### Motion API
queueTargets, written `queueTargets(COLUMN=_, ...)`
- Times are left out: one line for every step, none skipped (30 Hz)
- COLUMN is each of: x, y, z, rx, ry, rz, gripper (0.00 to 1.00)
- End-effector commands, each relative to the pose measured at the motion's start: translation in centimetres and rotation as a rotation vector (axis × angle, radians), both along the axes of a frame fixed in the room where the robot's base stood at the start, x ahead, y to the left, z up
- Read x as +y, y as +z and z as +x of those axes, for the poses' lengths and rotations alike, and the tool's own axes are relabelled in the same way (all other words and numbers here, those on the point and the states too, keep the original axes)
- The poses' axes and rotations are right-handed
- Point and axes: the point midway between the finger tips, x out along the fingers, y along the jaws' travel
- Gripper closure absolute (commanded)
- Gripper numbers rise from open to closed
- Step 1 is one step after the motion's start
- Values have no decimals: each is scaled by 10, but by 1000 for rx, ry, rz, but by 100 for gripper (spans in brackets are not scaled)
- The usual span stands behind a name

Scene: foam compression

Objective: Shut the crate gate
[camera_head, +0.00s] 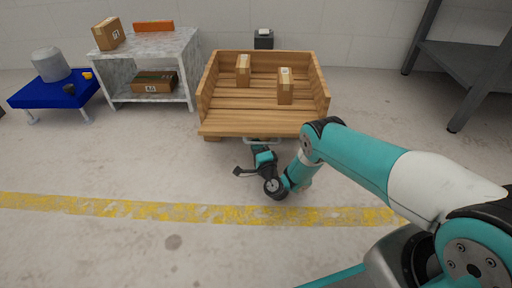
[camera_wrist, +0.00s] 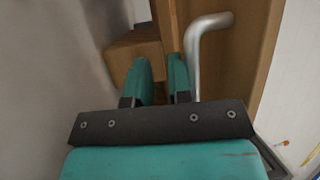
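The wooden crate (camera_head: 205,90) stands on the floor with its front open. Its gate (camera_head: 250,130) is folded down at the front, lying nearly flat and outward. A metal handle (camera_head: 262,140) is on the gate's front edge. It also shows large in the wrist view (camera_wrist: 195,55). My gripper (camera_head: 260,150) is low in front of the gate, just by the handle. In the wrist view its two fingers (camera_wrist: 159,78) are a little apart with nothing seen between them. The handle is right beside the right finger, outside the gap; I cannot tell whether they touch.
Two cardboard boxes (camera_head: 243,70) (camera_head: 285,86) stand inside the crate. A marble shelf (camera_head: 190,50) with boxes is at left, beside a blue low table (camera_head: 60,98). A grey rack (camera_head: 455,65) is at right. The floor before the crate is clear, crossed by a yellow line (camera_head: 120,206).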

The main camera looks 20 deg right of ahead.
Motion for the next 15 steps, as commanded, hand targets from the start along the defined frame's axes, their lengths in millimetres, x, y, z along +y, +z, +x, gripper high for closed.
queueTargets(x=-1, y=5, z=3, rx=-8, ry=-2, rz=2, gripper=78)
queueTargets(x=-1, y=5, z=2, rx=-7, ry=-2, rz=2, gripper=78)
queueTargets(x=-1, y=4, z=2, rx=-6, ry=-2, rz=2, gripper=78)
queueTargets(x=-1, y=4, z=1, rx=-5, ry=-3, rz=2, gripper=78)
queueTargets(x=-2, y=4, z=1, rx=-5, ry=-3, rz=2, gripper=78)
queueTargets(x=-2, y=4, z=1, rx=-4, ry=-4, rz=3, gripper=78)
queueTargets(x=-3, y=3, z=1, rx=-3, ry=-4, rz=3, gripper=78)
queueTargets(x=-3, y=3, z=0, rx=-3, ry=-5, rz=3, gripper=78)
queueTargets(x=-4, y=3, z=0, rx=-2, ry=-7, rz=3, gripper=78)
queueTargets(x=-9, y=4, z=1, rx=-6, ry=-10, rz=2, gripper=78)
queueTargets(x=-8, y=4, z=1, rx=-5, ry=-10, rz=2, gripper=78)
queueTargets(x=-7, y=5, z=1, rx=-5, ry=-9, rz=2, gripper=78)
queueTargets(x=-7, y=5, z=0, rx=-4, ry=-7, rz=2, gripper=78)
queueTargets(x=-6, y=6, z=-1, rx=-3, ry=-7, rz=2, gripper=78)
queueTargets(x=-4, y=7, z=-2, rx=-3, ry=-6, rz=1, gripper=78)
